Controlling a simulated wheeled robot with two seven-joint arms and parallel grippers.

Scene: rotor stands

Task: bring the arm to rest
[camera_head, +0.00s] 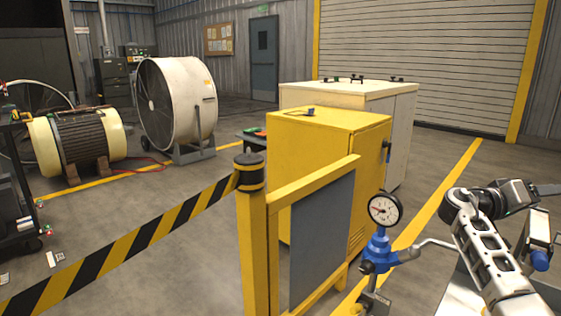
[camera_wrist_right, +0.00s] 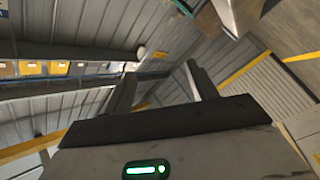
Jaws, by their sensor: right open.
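My right arm (camera_head: 485,245) comes up from the lower right of the head view. It bends at a dark joint and runs on toward the right edge. I cannot clearly make out its gripper there. In the right wrist view my right gripper (camera_wrist_right: 160,80) shows two dark fingers standing apart with nothing between them. My left gripper is not in view.
A blue hand pump with a dial gauge (camera_head: 384,209) stands left of my right arm. A yellow cabinet (camera_head: 325,150), a white cabinet (camera_head: 402,120) and a yellow barrier post (camera_head: 252,240) with striped tape (camera_head: 120,247) are beyond. A motor (camera_head: 80,138) and drum fan (camera_head: 178,98) stand at left.

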